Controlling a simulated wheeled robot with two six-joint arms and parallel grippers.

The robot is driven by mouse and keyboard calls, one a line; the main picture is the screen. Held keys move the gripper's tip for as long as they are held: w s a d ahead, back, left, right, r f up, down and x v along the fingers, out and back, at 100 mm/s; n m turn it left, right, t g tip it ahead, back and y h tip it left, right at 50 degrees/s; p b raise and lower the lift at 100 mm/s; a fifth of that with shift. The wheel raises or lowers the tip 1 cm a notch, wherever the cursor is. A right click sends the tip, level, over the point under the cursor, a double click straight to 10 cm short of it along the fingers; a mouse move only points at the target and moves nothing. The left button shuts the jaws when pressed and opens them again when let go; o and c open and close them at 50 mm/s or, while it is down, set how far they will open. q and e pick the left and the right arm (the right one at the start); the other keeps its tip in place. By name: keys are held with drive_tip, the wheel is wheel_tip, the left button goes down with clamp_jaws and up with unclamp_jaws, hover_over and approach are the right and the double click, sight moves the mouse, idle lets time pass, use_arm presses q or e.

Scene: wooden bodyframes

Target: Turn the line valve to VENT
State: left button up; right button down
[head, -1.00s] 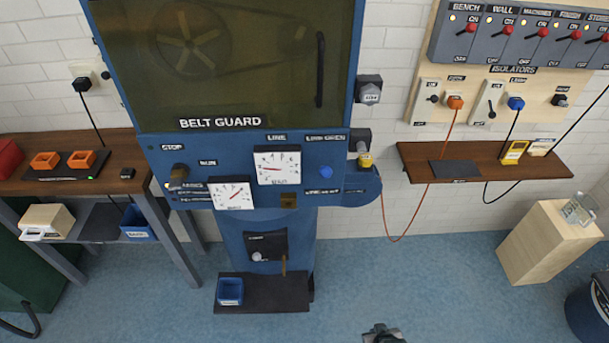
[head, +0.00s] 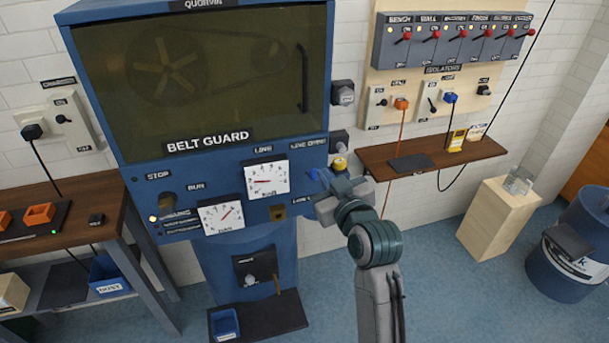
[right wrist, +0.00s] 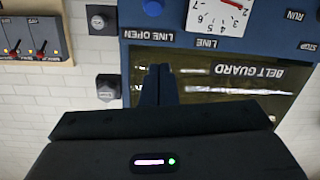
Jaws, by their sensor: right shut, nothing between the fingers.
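The line valve appears to be the round blue knob (right wrist: 152,7) at the top edge of the right wrist view, beside the LINE OPEN label (right wrist: 147,37). In the head view the LINE OPEN label (head: 309,143) shows, but my right gripper (head: 325,180) and wrist cover most of the knob's area. The lower label there is partly hidden. My right gripper's dark fingers (right wrist: 160,72) are together and empty, pointing at the panel. In the wrist view their tips lie short of the label and apart from the knob in the picture. My left gripper is out of view.
The LINE gauge (head: 266,178) sits left of my right gripper. The belt guard (head: 205,75) is above. A wooden shelf (head: 470,152) is on the wall at right.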

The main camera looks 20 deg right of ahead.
drive_tip(key=p, duration=0.5)
hover_over(315, 177)
drive_tip(key=w, duration=0.1)
drive_tip(key=shift+w+a+r, duration=0.1)
drive_tip(key=shift+a+r, duration=0.05)
drive_tip(key=shift+a, duration=0.25)
drive_tip(key=f, duration=0.1)
drive_tip(key=f+p, duration=0.1)
drive_tip(key=f, duration=0.1)
drive_tip(key=shift+s+d, duration=0.3)
drive_tip(key=shift+s, duration=0.05)
drive_tip(key=shift+s+d+f+p, duration=0.1)
drive_tip(key=shift+s+f+p, duration=0.2)
drive_tip(key=shift+f, duration=0.2)
drive_tip(key=shift+w, duration=0.1)
drive_tip(key=shift+f, duration=0.1)
